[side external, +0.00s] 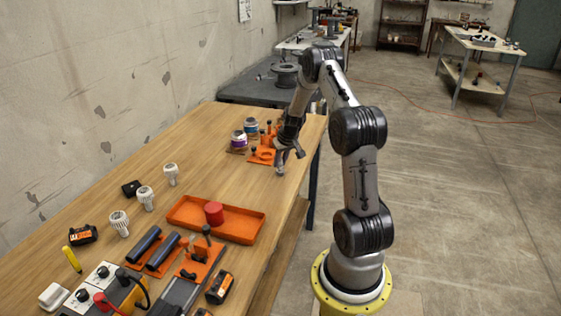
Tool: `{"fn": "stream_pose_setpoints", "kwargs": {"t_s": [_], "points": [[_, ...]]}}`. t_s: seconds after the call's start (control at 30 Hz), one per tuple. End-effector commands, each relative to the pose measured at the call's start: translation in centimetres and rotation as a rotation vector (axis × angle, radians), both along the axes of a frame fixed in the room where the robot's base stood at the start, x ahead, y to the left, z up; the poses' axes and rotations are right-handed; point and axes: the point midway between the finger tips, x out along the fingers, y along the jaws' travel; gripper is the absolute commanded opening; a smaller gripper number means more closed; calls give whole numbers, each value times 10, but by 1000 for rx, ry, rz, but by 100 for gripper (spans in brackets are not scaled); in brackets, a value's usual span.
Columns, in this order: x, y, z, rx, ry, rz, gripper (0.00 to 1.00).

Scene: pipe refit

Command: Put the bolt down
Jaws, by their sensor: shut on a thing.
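My gripper (281,167) is low over the back right part of the wooden table, near its right edge. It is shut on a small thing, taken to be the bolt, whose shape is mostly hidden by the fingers. I cannot tell whether it touches the table. Just left of the gripper lies an orange fixture plate (262,157) with a round ring and a dark upright bolt-like peg (254,149). More orange parts with dark pegs (269,128) stand behind it.
Two jars, one purple (239,141) and one blue-banded (251,126), stand left of the fixtures. An orange tray (245,227) with a red cylinder (214,212) lies nearer. White fittings (145,198), dark tubes (143,245) and batteries fill the near left. The table's middle is clear.

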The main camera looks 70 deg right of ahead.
Motion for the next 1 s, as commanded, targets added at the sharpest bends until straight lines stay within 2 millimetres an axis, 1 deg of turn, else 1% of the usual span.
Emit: {"fn": "stream_pose_setpoints", "kwargs": {"t_s": [0.17,0.2,0.27,0.3,0.37,0.63,0.77,0.87,1.0], "points": [[0,0,-2,-1,-1,0,0],[0,0,-3,0,0,1,24],[0,0,-3,0,0,1,35],[0,0,-3,0,0,1,42],[0,0,-3,0,1,1,52],[0,0,-3,1,1,0,52],[-1,1,4,0,0,0,52],[-4,4,17,-2,-2,1,52],[-12,11,44,-4,-3,0,52]]}}
